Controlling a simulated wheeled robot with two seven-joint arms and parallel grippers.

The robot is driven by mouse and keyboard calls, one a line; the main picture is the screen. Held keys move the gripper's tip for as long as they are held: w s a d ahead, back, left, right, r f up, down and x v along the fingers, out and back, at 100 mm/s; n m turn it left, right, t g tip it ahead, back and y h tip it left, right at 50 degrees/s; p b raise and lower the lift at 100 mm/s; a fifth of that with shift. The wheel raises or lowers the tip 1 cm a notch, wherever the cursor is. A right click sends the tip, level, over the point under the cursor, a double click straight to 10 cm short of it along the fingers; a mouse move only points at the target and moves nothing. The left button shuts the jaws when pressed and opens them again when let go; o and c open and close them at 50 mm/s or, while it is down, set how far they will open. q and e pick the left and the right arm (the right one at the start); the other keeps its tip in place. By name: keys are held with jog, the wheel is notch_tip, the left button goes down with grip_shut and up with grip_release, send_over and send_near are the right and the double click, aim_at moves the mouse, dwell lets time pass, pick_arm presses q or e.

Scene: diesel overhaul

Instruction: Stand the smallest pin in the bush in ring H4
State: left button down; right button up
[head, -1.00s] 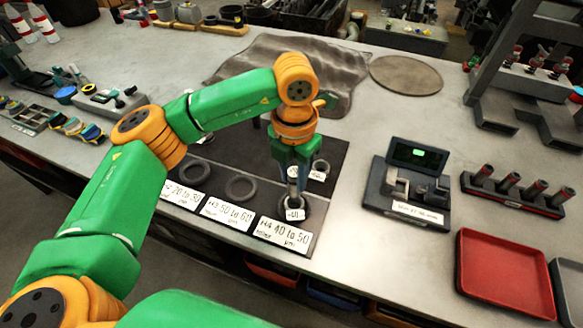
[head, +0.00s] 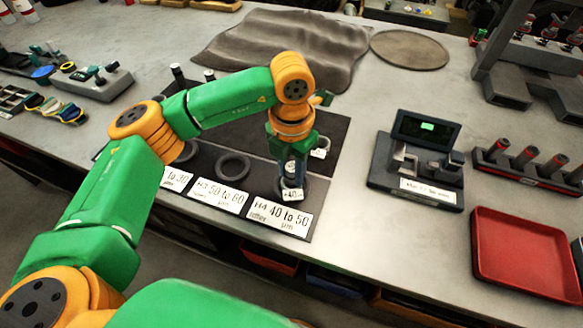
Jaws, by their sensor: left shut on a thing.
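My left gripper (head: 292,170) points down over ring H4 (head: 308,188) on the black mat, behind the card "H4 40 to 50" (head: 280,216). It is shut on a small grey pin, mostly hidden between the fingers. A white tag marked about +40 (head: 292,195) shows just below the fingertips, at the front of the ring. The bush inside the ring is hidden by the gripper and tag. I cannot tell whether the pin's lower end is inside the bush. My right gripper is not in view.
Ring H3 (head: 233,166) lies left of H4, and another white tag (head: 320,153) is behind. A gauge with a green display (head: 418,175), a rack of several pins (head: 525,172) and a red tray (head: 525,255) stand to the right. Bare table lies between mat and gauge.

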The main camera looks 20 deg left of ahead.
pick_arm(q)
jog(key=shift+f, duration=0.1)
dwell(0.7)
jog(key=c, duration=0.5)
grip_release()
jog(key=shift+s, duration=0.1)
notch_tip(320, 180, up, 7)
jog(key=shift+f+b, duration=0.2)
jog(key=shift+b, duration=0.7)
jog(key=shift+r, duration=0.3)
